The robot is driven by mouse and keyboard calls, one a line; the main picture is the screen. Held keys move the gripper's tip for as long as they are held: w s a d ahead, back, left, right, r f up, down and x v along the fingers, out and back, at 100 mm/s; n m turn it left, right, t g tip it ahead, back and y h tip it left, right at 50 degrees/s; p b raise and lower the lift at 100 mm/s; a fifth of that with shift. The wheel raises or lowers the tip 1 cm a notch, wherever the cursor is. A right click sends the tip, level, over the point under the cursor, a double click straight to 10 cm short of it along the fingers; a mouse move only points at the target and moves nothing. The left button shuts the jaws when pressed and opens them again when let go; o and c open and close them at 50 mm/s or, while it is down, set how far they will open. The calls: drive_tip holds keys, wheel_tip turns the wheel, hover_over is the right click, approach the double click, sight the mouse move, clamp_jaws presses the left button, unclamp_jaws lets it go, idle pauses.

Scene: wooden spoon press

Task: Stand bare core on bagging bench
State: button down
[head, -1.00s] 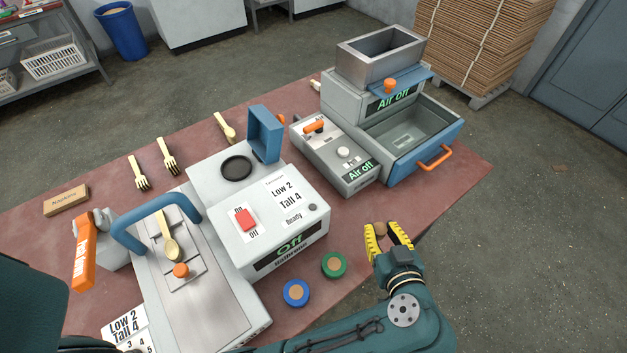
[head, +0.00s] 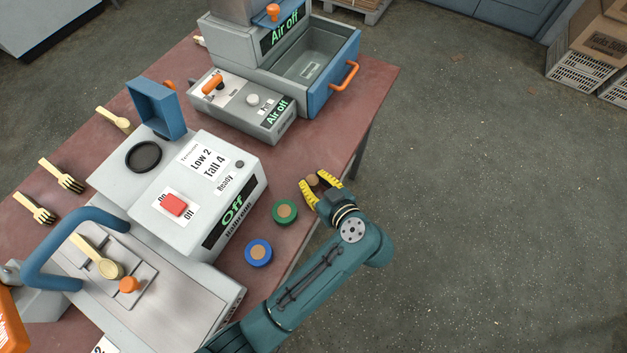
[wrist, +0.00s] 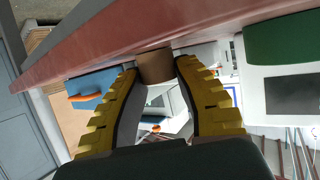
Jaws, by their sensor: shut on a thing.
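The bare core is a small plain brown cylinder (head: 312,181). In the wrist view the core (wrist: 154,65) sits between the two yellow fingertips. Its lower part shows below the tips. The fingers hide part of its sides. I cannot pick out a bench marked for bagging in these views.
On the red-brown table (head: 330,140), a green roll (head: 285,211) and a blue roll (head: 258,252) stand near my gripper. A grey machine with a red switch (head: 205,190) and an air unit with a blue drawer (head: 320,65) stand behind. Floor at right is clear; crates (head: 585,70) stand far right.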

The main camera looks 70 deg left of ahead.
drive_tip(key=c, duration=0.8)
unclamp_jaws()
drive_tip(key=shift+c, duration=0.2)
drive_tip(key=shift+r, duration=0.15)
drive_tip(key=p+v, duration=0.2)
drive_tip(key=v, duration=1)
